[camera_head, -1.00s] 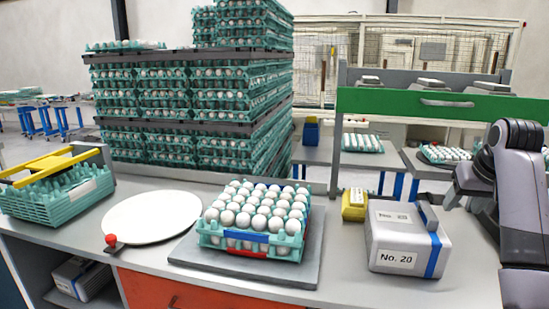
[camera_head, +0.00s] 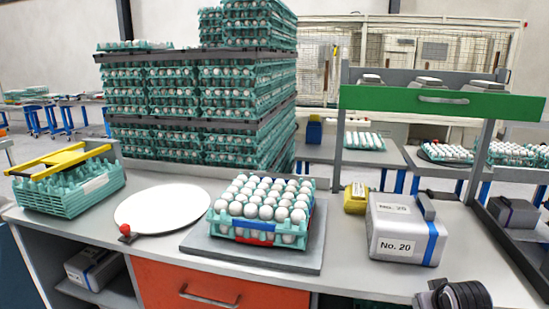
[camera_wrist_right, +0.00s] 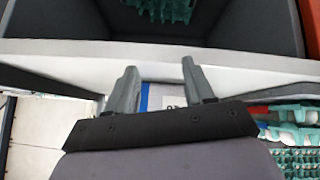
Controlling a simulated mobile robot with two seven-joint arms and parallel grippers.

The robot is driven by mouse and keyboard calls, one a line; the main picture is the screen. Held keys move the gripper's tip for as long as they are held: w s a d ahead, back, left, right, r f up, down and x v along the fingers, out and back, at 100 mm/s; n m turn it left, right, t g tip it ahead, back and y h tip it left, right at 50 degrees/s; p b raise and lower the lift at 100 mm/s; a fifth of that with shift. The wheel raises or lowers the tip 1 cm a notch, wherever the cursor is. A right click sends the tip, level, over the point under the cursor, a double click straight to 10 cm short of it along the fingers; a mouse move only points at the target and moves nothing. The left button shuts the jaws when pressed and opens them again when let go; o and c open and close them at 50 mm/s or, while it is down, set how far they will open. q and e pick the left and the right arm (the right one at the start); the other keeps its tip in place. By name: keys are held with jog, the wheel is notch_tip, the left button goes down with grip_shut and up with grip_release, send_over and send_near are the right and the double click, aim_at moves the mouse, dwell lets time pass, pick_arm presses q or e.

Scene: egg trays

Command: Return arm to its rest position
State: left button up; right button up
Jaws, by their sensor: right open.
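My right gripper (camera_wrist_right: 161,80) is open and empty in the right wrist view, its two fingers apart. Past the fingers lies the pale front edge of the counter (camera_wrist_right: 60,52). Part of the white box with a blue stripe (camera_wrist_right: 160,97) shows between and below the fingers. In the head view only a dark rounded part of my right arm shows at the bottom right, by the counter's front edge; the gripper itself is out of that view. My left arm and gripper are in neither view.
The box marked No. 20 (camera_head: 405,240) stands on the counter at right. An egg tray (camera_head: 262,240) full of white eggs sits on a grey plate (camera_head: 230,254). A white disc (camera_head: 162,209) and green empty trays (camera_head: 70,195) are at left; tall egg stacks (camera_head: 200,100) stand behind.

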jog(key=s+a+f+n+y, duration=0.1)
jog(key=s+a+f, duration=0.4)
jog(key=s+f, duration=0.25)
jog(key=s+a+f+t+y, duration=0.1)
jog(key=s+a+f, duration=0.2)
jog(key=s, duration=0.6)
jog(key=s+a+f+n+t+y, duration=0.1)
jog(key=s+a+f+y, duration=0.1)
jog(key=s+a, duration=0.5)
jog(key=s, duration=0.3)
jog(key=shift+s+a+f+t+y, duration=0.2)
jog(key=shift+f+t+y, duration=0.1)
jog(key=shift+f+t, duration=0.1)
jog(key=shift+c, duration=1)
jog(key=shift+w+a, duration=0.1)
jog(key=shift+w, duration=0.05)
